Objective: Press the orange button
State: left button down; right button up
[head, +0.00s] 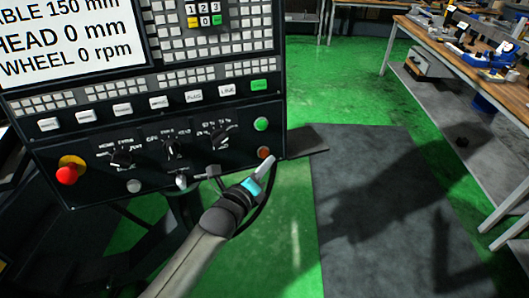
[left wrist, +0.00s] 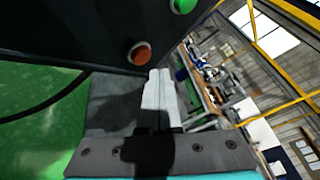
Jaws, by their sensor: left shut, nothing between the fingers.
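The orange button (head: 264,153) is a small round button at the lower right corner of the dark control panel (head: 215,165). It also shows in the left wrist view (left wrist: 140,54), just beyond and a little left of the fingertips. My left gripper (head: 268,163) is shut and empty, with its tips just below the orange button in the head view. In the left wrist view its pale fingers (left wrist: 158,75) lie together and point toward the panel's edge. I cannot tell whether the tips touch the button. My right gripper is not in view.
A green button (head: 261,124) sits right above the orange one. A red knob (head: 67,175) is at the panel's lower left, with dials between. A dark mat (head: 385,195) covers the floor to the right. A wooden workbench (head: 460,50) stands beyond it.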

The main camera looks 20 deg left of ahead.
pick_arm(q)
jog(key=s+d+p, duration=0.1)
jog(key=s+d+r+p, duration=0.1)
jog(key=s, duration=0.1)
jog(key=shift+s+d, duration=0.15)
jog(key=shift+d, duration=0.15)
jog(key=shift+f, duration=0.1)
dwell(0.5)
jog(key=s+a+f+n+g+b, duration=0.1)
jog(key=s+f+n+g+b, duration=0.3)
jog(key=f, duration=0.8)
jog(key=s+f+n+g+y+b, duration=0.15)
jog(key=s+f+n, duration=0.25)
jog(key=s+f, duration=0.55)
jog(key=s+a+f+n+g+b, duration=0.1)
jog(key=s+f+n+g+b, duration=0.2)
jog(key=f, duration=1.2)
jog(key=s+a+f+n+g+b, duration=0.1)
jog(key=s+f+n+g+b, duration=0.2)
jog(key=s+f+n, duration=0.3)
jog(key=s+a+f+n+g+b, duration=0.1)
jog(key=s+f+n+g+b, duration=0.3)
jog(key=s+f, duration=1.1)
jog(key=s+n+y, duration=0.1)
jog(key=s+n, duration=0.2)
jog(key=s, duration=0.4)
jog(key=shift+a, duration=0.3)
